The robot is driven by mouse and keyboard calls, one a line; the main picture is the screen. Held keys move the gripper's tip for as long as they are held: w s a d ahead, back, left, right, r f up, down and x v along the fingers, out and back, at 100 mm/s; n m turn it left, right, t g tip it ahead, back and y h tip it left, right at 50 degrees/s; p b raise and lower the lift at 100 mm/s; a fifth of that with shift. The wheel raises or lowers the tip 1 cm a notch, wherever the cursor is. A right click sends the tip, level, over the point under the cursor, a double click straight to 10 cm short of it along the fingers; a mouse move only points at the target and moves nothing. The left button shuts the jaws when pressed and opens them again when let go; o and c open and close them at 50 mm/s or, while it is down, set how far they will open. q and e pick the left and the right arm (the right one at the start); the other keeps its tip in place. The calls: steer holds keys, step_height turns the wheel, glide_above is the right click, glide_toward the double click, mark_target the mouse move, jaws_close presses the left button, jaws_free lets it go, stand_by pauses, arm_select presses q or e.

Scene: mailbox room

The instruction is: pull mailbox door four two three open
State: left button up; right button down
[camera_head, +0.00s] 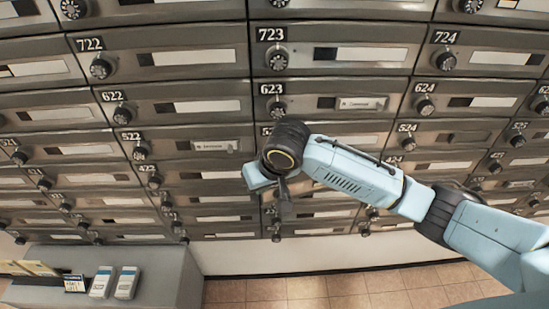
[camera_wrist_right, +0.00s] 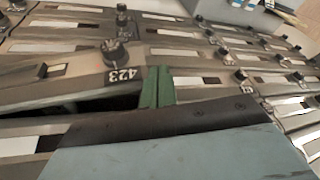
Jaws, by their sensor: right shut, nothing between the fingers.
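Mailbox door 423 (camera_wrist_right: 75,72) shows upside down in the right wrist view, with its black dial knob (camera_wrist_right: 115,52) and number plate (camera_wrist_right: 122,75). A dark gap (camera_wrist_right: 85,106) runs along its edge nearest my gripper, and the door looks tilted and partly open. My right gripper's green fingers (camera_wrist_right: 156,88) are shut and empty, beside the door's number-plate end. I cannot tell whether they touch it. In the head view, my right gripper and wrist cover door 423, and the fingertips are hard to make out. My left gripper is not in view.
Rows of closed mailbox doors with dial knobs surround the spot, such as 623 (camera_head: 330,103) and 723 (camera_head: 335,55). A grey counter (camera_head: 180,275) with two small light devices (camera_head: 113,283) stands at lower left. Tiled floor (camera_head: 300,290) is clear below the mailboxes.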

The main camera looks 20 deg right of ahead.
steer(key=w+d+r+m+h, duration=0.2)
steer(key=w+d+r, duration=0.25)
steer(key=r, duration=0.25)
steer(key=x, duration=0.9)
steer(key=shift+s+d+f+p, duration=0.25)
steer(key=shift+d+p, duration=0.1)
steer(key=shift+d, duration=0.1)
